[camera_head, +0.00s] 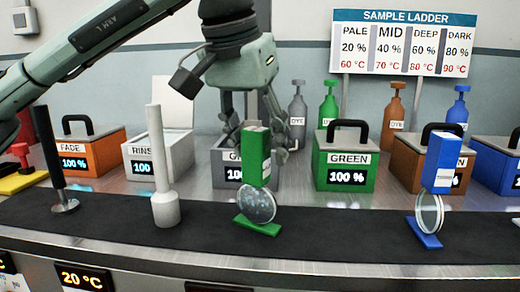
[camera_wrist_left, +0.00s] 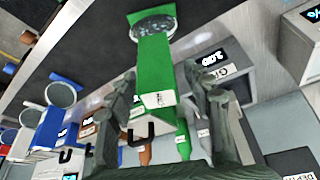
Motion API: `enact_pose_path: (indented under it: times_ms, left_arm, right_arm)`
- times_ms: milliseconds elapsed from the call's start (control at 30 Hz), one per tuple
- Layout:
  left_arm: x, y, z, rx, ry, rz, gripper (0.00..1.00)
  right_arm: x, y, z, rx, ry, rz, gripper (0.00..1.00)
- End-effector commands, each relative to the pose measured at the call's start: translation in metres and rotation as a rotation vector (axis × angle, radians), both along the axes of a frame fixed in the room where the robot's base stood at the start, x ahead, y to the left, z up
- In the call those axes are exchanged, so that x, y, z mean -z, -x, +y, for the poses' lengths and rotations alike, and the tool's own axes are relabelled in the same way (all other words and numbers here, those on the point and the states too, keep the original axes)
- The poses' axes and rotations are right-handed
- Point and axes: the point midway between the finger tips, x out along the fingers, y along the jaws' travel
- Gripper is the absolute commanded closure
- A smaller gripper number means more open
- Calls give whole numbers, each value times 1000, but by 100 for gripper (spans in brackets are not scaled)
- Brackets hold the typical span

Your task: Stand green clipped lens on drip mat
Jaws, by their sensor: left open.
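The green clipped lens is a tall green clip block (camera_head: 256,157) above a round clear speckled lens (camera_head: 257,205). It is upright, with the lens's lower edge at a flat green pad (camera_head: 257,226) on the long dark mat (camera_head: 320,232); the lens appears to rest on the pad. My left gripper (camera_head: 257,143) is open, its fingers on either side of the clip's upper part. In the left wrist view the clip (camera_wrist_left: 156,75) lies between the open fingers (camera_wrist_left: 160,78), with the lens (camera_wrist_left: 153,27) beyond. My right gripper is not in view.
A blue clipped lens (camera_head: 441,163) stands at right. A white rod (camera_head: 162,170) and a black-handled tool (camera_head: 55,160) stand at left. Behind are lidded boxes, including the green box (camera_head: 345,163) and a grey box (camera_head: 226,160) close behind the gripper. Several dye bottles stand farther back.

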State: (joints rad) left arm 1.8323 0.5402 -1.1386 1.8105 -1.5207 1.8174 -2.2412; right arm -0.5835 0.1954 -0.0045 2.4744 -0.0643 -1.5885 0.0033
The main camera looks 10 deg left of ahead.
Motion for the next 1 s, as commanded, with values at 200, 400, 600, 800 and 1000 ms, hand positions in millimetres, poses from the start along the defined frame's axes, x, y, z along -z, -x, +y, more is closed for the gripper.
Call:
enact_pose_path:
  times_ms: [200, 400, 600, 800, 1000]
  left_arm:
    - [-48, 18, 7, 2, 1, -4, 50]
    - [-82, 30, 12, 1, 0, -2, 50]
    - [-96, 37, 15, 2, -1, 1, 50]
    - [-98, 38, 15, 2, -1, 1, 50]
    - [-98, 38, 15, 2, -1, 1, 50]
  right_arm:
    - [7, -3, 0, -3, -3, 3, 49]
    - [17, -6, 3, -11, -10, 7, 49]
    - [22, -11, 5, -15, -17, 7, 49]
    - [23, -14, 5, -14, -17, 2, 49]
    - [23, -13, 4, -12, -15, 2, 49]
